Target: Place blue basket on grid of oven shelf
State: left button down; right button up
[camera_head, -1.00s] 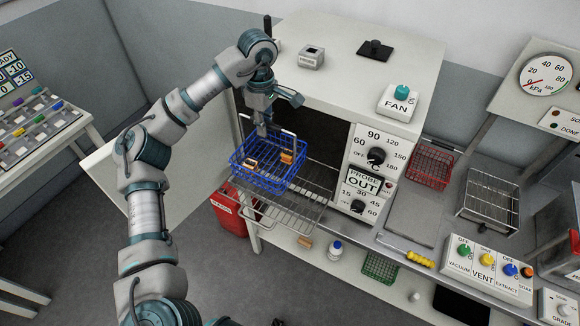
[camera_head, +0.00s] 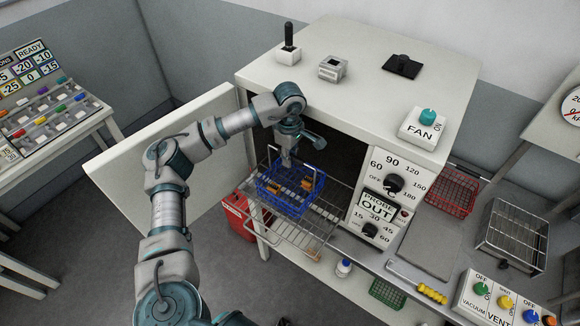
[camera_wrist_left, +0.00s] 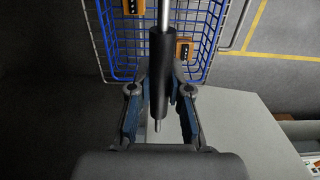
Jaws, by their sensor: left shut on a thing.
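The blue wire basket (camera_head: 272,199), with orange-brown pieces inside, is over the pulled-out wire grid of the oven shelf (camera_head: 310,232). I cannot tell whether its bottom touches the grid. The basket also shows at the top of the left wrist view (camera_wrist_left: 112,62). My left gripper (camera_head: 288,160) reaches down over the basket from above. In the left wrist view my left gripper (camera_wrist_left: 160,108) is shut on the basket's black handle (camera_wrist_left: 162,65), with a finger on each side. My right gripper is not in view.
The white oven's door (camera_head: 165,150) stands open at the left. Its dark opening (camera_head: 338,158) is behind the basket. The control panel (camera_head: 385,205) flanks the shelf on the right. A red basket (camera_head: 453,190) and a metal rack (camera_head: 514,236) stand further right. A red bin (camera_head: 238,215) is below.

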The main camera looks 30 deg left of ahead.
pick_arm(q)
jog(key=f, duration=0.4)
jog(key=shift+a+f, duration=0.25)
jog(key=shift+f, duration=0.15)
jog(key=c, duration=1.1)
grip_release()
jog(key=shift+d, duration=0.1)
jog(key=shift+r, duration=0.1)
notch_tip(320, 180, up, 12)
jog(key=shift+f+b, duration=0.1)
jog(key=shift+b, duration=0.3)
